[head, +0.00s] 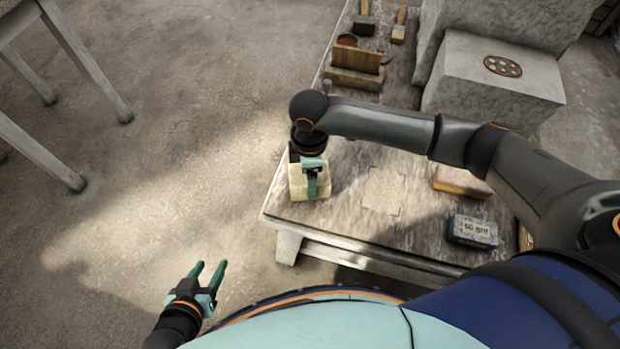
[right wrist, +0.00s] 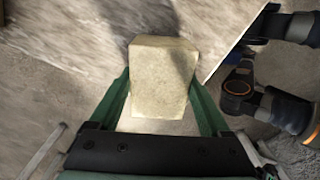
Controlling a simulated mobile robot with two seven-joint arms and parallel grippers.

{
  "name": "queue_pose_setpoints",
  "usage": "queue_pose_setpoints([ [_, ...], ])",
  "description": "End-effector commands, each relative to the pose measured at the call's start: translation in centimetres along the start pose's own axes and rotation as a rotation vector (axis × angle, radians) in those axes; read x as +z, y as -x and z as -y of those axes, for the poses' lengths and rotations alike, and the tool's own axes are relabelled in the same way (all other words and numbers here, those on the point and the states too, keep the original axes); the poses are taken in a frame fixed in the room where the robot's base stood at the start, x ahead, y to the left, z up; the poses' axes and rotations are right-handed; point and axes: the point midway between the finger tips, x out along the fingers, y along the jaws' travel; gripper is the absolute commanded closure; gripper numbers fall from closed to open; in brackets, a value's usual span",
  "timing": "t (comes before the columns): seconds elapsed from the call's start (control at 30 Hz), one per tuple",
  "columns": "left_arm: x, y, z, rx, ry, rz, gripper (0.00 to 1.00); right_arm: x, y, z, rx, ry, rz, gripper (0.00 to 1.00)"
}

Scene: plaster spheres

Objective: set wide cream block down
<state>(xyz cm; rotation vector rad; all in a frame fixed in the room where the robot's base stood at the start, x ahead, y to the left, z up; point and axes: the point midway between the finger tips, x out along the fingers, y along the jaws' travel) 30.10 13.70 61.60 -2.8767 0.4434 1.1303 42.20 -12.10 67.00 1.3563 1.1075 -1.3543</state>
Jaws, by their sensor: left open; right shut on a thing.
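The wide cream block (head: 325,187) is at the near left corner of the grey worktable (head: 345,220) in the head view. My right gripper (head: 312,184) is over it, shut on it, and partly hides it. In the right wrist view the cream block (right wrist: 160,70) sits between the two green fingers of the right gripper (right wrist: 160,88). I cannot tell whether its underside touches the table. My left gripper (head: 210,274) is open and empty, low over the floor, left of the table.
A pale marked rectangle (head: 383,190) lies bare on the tabletop, right of the block. A grey "60 grit" block (head: 472,231) and an orange-sided block (head: 461,181) lie further right. A large stone block (head: 490,88) and a wooden holder (head: 355,68) stand behind my right arm.

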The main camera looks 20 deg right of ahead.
Motion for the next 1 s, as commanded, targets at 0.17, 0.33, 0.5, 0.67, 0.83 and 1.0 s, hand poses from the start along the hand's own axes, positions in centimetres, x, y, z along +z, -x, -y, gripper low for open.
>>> queue_pose_setpoints([
  [0.17, 0.30, -0.29, 0.21, -0.003, -0.002, 0.000, 0.50, -0.05, -1.38, -0.10, 0.004, 0.001, -0.002, 1.00],
  [0.33, 0.13, -0.20, 0.23, -0.003, -0.002, -0.003, 0.50, -0.06, -1.28, -0.08, 0.004, 0.001, -0.003, 1.00],
  [0.5, 0.13, -0.19, 0.24, -0.004, -0.002, -0.003, 0.50, 0.05, -1.75, 0.05, 0.000, 0.001, 0.001, 0.17],
  [0.67, 0.14, -0.19, 0.25, -0.004, -0.002, -0.002, 0.50, 0.05, -1.74, 0.06, 0.000, 0.001, 0.001, 0.00],
  [0.83, 0.16, -0.18, 0.25, -0.004, -0.002, -0.002, 0.50, 0.05, -1.73, 0.05, 0.000, 0.000, 0.001, 0.00],
  [1.0, 0.03, -0.04, 0.23, -0.004, -0.002, -0.002, 0.50, 0.02, -0.90, 0.00, 0.001, 0.000, -0.001, 0.00],
])
